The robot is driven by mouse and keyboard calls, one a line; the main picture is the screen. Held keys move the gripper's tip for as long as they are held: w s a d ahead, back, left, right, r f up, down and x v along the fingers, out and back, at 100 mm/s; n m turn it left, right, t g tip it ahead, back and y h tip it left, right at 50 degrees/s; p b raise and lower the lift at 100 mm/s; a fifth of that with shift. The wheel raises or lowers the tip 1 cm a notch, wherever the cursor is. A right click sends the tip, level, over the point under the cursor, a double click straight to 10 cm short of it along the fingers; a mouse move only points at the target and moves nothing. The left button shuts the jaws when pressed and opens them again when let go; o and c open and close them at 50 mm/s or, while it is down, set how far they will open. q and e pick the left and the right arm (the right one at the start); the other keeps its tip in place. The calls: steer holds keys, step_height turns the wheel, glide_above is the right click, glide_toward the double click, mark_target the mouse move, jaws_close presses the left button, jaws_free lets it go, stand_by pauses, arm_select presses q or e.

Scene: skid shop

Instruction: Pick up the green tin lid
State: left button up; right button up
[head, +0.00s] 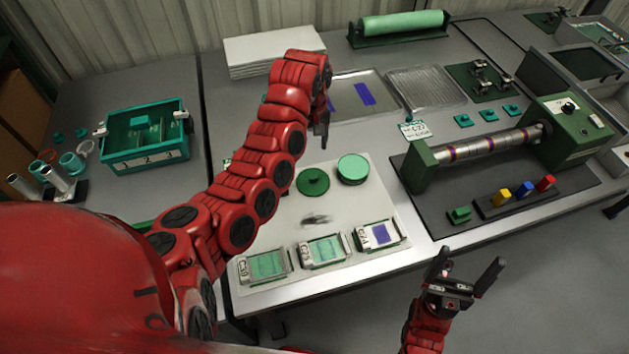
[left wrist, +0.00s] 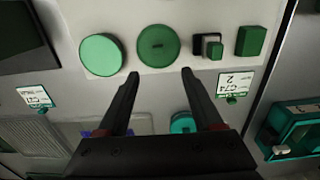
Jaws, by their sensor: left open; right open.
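The green tin lid (head: 313,182) is a dark green disc with a small knob, lying flat on a pale board (head: 345,215). A lighter green round tin (head: 352,169) stands just to its right. In the left wrist view the lid (left wrist: 158,45) is ahead of the fingertips, with the tin (left wrist: 101,54) to its left. My left gripper (head: 320,125) is open and empty above and behind the lid; its arm hides part of the table. In its wrist view the two fingers (left wrist: 160,73) point towards the lid without touching it. My right gripper (head: 468,275) is open and empty off the table's front edge.
Three framed pads (head: 323,251) line the board's front. A roller machine (head: 487,148) stands right of the board, with coloured blocks (head: 523,190) before it. A teal divided box (head: 145,139) is at left. Trays (head: 426,88) and a green roll (head: 402,24) lie behind.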

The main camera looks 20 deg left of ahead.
arm_select(q)
steer(key=b, duration=0.4)
glide_above(313, 177)
steer(key=f, duration=1)
steer(key=shift+s, duration=0.3)
steer(key=shift+w+f+p, duration=0.1)
steer(key=shift+f+p, duration=0.45)
steer(key=shift+f, duration=0.05)
steer(key=f, duration=0.2)
steer(key=shift+w+f+p, duration=0.25)
steer(key=shift+f+p, duration=0.1)
steer(key=shift+f, duration=0.7)
jaws_close()
